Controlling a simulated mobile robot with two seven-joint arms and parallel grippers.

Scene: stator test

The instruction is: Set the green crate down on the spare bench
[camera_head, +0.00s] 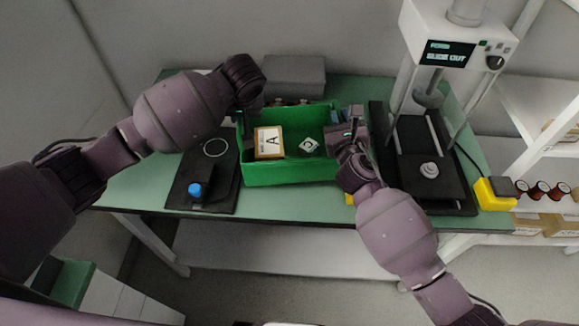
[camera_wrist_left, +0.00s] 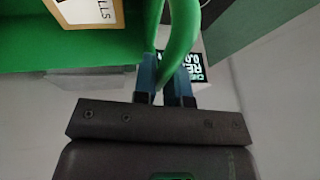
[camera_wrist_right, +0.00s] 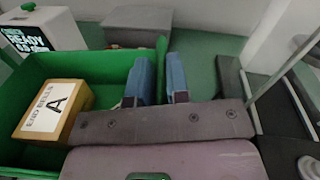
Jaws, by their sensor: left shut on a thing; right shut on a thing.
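The green crate (camera_head: 290,172) is at the middle of the green-topped bench (camera_head: 130,188); I cannot tell whether it rests on it or hangs just above. In the crate lie a tan box marked A (camera_head: 268,142) and a small part with a white marking (camera_head: 309,145). My left gripper (camera_head: 246,106) is shut on the crate's left wall; its blue fingers pinch the green rim in the left wrist view (camera_wrist_left: 164,85). My right gripper (camera_head: 345,140) is shut on the right wall, seen in the right wrist view (camera_wrist_right: 159,78).
A dark plate with a blue knob (camera_head: 195,190) lies left of the crate. A press-like tester (camera_head: 430,160) stands close on the right. A grey box (camera_head: 294,75) sits behind. Shelves (camera_head: 545,110) stand at far right; a green-topped unit (camera_head: 72,284) is at lower left.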

